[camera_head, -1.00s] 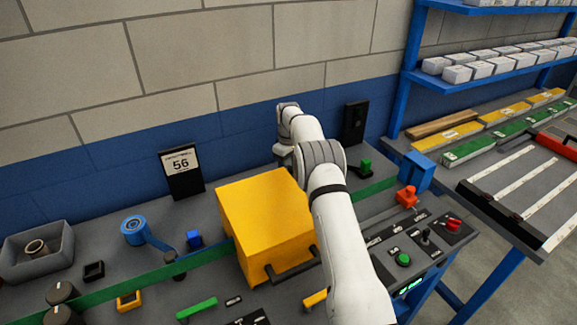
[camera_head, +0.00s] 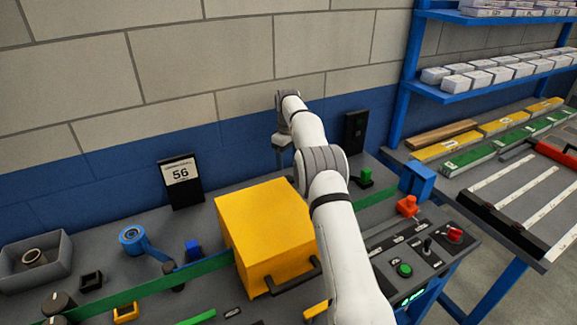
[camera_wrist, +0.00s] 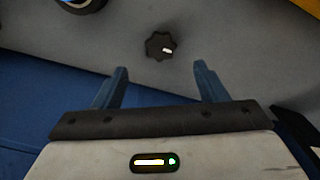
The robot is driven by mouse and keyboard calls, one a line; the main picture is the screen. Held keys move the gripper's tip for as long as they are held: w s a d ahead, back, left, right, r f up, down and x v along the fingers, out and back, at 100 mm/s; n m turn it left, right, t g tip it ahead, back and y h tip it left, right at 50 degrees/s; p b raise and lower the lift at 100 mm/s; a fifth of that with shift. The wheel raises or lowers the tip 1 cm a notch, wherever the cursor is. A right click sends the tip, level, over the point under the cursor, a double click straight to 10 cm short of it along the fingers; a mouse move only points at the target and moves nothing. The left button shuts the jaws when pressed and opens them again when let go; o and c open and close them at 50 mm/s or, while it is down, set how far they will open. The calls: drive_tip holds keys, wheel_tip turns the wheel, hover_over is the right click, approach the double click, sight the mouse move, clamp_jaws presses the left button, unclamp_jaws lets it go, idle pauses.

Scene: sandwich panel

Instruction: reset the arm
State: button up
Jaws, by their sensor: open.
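My white arm reaches over the grey bench (camera_head: 95,232) toward the blue and beige wall in the head view. Its far end is beside and behind the yellow box (camera_head: 262,225). In the wrist view my gripper (camera_wrist: 160,82) is open, its two blue fingers apart with nothing between them. A dark knob with a white mark (camera_wrist: 160,46) lies beyond the fingertips, apart from them. In the head view the gripper's fingers are mostly hidden by the arm.
A control panel (camera_head: 415,250) with buttons is at the bench's right. A black box (camera_head: 354,132) stands at the wall right of my arm. A grey bin (camera_head: 45,268) is at far left. Blue shelves (camera_head: 500,78) stand at right.

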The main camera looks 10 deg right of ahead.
drive_tip(key=shift+r, duration=0.15)
drive_tip(key=s+r+m+t, duration=0.2)
drive_tip(key=s+r+m, duration=0.2)
drive_tip(key=s+r, duration=1.6)
drive_tip(key=s+f+m, duration=0.2)
drive_tip(key=s+f, duration=0.1)
drive_tip(key=s, duration=1.2)
drive_tip(key=s+f+m+t, duration=0.1)
drive_tip(key=s+f, duration=0.3)
drive_tip(key=s, duration=1.1)
drive_tip(key=shift+s+d+f+m, duration=0.2)
drive_tip(key=shift+s+f+m, duration=0.1)
drive_tip(key=shift+m, duration=0.3)
